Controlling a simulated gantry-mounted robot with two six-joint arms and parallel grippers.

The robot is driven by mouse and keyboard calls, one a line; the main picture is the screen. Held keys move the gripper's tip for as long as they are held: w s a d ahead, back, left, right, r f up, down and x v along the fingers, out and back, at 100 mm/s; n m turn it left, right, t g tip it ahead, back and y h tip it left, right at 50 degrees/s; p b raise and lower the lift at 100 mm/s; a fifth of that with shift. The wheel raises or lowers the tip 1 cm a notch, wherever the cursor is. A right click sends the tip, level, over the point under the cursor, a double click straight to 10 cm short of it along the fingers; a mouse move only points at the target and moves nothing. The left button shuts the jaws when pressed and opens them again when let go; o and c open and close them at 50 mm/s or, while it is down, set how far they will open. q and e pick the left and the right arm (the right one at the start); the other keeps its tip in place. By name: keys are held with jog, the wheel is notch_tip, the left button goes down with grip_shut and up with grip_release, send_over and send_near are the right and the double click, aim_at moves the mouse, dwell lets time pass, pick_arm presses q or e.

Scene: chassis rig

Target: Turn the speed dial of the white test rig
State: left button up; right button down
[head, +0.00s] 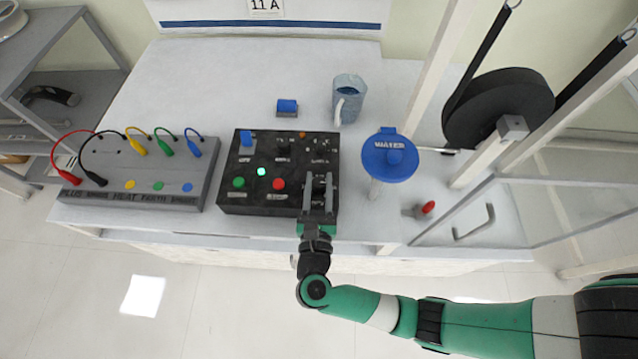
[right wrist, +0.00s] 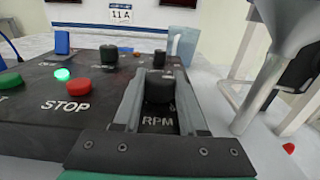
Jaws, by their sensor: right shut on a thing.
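The dark control box (head: 262,203) stands on the white bench. It has a green and a red button, a lit green lamp and several small knobs. A black knob (right wrist: 160,87) marked RPM is at its front right corner. My right gripper (head: 319,182) reaches over the front edge of the box. In the right wrist view its two grey fingers (right wrist: 160,98) stand on either side of the RPM knob and are shut on it. In the head view the fingers hide most of this knob. My left gripper is not in view.
A grey panel (head: 140,190) with coloured cables is left of the box. A blue-grey mug (head: 350,95) and a small blue block (head: 287,106) are behind it. A blue WATER lid (head: 385,165), a red knob (head: 428,207) and a white frame with a black wheel (head: 490,110) are right.

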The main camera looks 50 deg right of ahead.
dwell(0.3)
jog(key=shift+c, duration=2.3)
grip_release()
jog(key=shift+d, duration=0.1)
jog(key=p+v, duration=0.1)
jog(key=v, duration=1)
jog(key=shift+s+a, duration=0.15)
jog(key=shift+a, duration=0.15)
